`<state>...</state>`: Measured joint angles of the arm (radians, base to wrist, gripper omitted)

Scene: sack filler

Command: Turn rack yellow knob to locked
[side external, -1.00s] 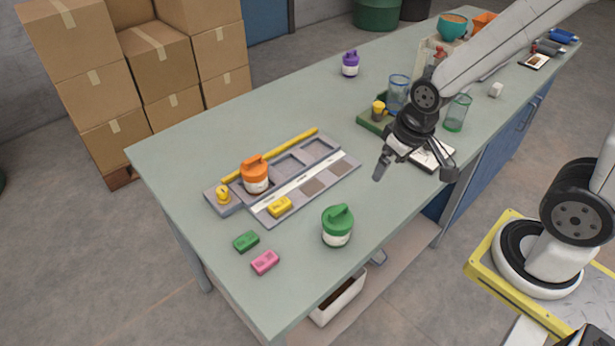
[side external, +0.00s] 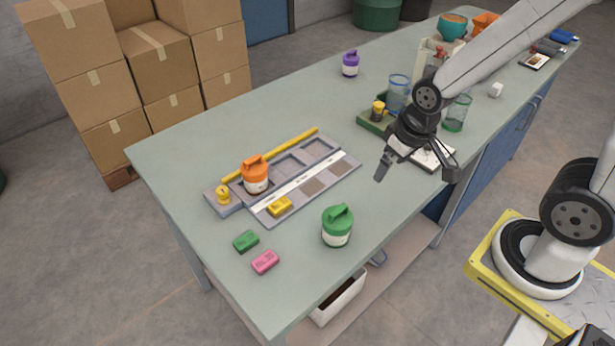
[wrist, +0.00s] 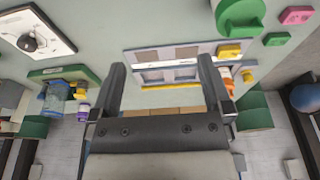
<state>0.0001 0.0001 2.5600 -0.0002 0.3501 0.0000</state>
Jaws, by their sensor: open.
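The grey rack (side external: 317,149) lies on the bench with several square recesses and a yellow bar (side external: 270,155) along its far edge. The yellow knob (side external: 223,194) sits at the rack's left end; its exact turn is too small to tell. An orange-lidded jar (side external: 255,174) stands in the recess beside the knob. My gripper (side external: 416,172) is open and empty above the bench, to the right of the rack and well apart from the knob. In the wrist view, the rack (wrist: 138,57) shows beyond the open fingers, and the knob (wrist: 248,76) is beyond the right finger.
A yellow block (side external: 280,206) lies on the rack's front strip. A green-lidded jar (side external: 337,225), a green block (side external: 246,241) and a pink block (side external: 265,262) stand in front. A green tray (side external: 369,124) and blue glass (side external: 397,95) are behind my gripper. Bench between is clear.

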